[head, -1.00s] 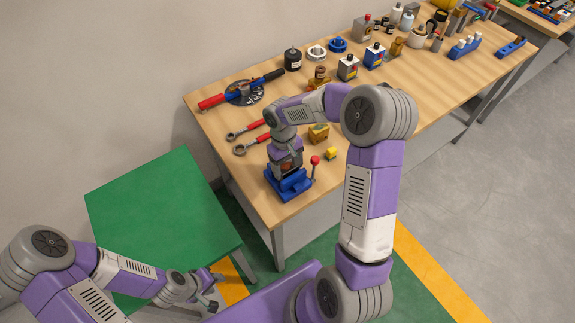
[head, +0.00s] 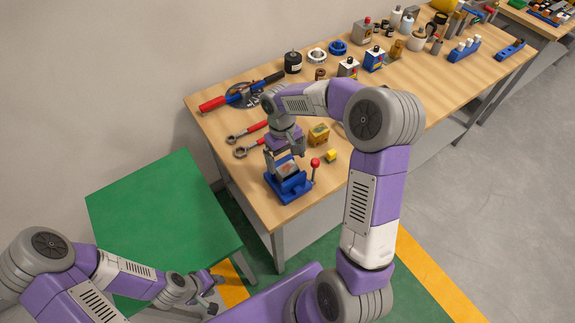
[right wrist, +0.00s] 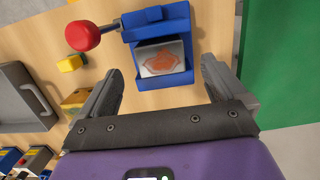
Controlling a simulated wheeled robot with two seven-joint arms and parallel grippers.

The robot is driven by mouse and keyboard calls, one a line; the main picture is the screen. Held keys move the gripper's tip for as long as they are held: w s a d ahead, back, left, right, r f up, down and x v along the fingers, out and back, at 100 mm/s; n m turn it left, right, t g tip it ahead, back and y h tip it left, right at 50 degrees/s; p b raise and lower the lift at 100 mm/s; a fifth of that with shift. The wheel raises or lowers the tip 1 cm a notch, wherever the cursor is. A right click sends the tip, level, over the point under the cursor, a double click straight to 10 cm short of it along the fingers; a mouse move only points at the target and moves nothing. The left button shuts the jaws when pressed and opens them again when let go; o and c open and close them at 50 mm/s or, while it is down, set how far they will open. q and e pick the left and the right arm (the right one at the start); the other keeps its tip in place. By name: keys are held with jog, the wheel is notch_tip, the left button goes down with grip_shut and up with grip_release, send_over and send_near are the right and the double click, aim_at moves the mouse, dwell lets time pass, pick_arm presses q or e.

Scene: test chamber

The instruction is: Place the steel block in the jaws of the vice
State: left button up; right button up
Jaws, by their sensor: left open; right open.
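The blue vice (head: 290,187) with its red-knobbed lever (head: 315,163) stands near the wooden table's left front corner. The steel block (right wrist: 161,57), grey with a rusty-brown patch on its face, sits in the vice (right wrist: 158,17) between its jaws; the block also shows in the head view (head: 287,169). My right gripper (head: 284,151) is open just above the vice. In the right wrist view its fingers (right wrist: 158,85) are spread wide, apart from the block on both sides. My left gripper (head: 214,290) is open and empty, low beside the green table.
Several cans and bottles stand farther back. The green table (head: 160,215) is bare.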

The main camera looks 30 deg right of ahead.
aim_at(284, 165)
pick_arm(q)
jog(key=shift+r+p, duration=0.3)
jog(key=shift+r, duration=0.05)
pick_arm(e)
notch_tip(284, 165, up, 7)
jog(key=w, duration=0.1)
jog(key=shift+f, duration=0.1)
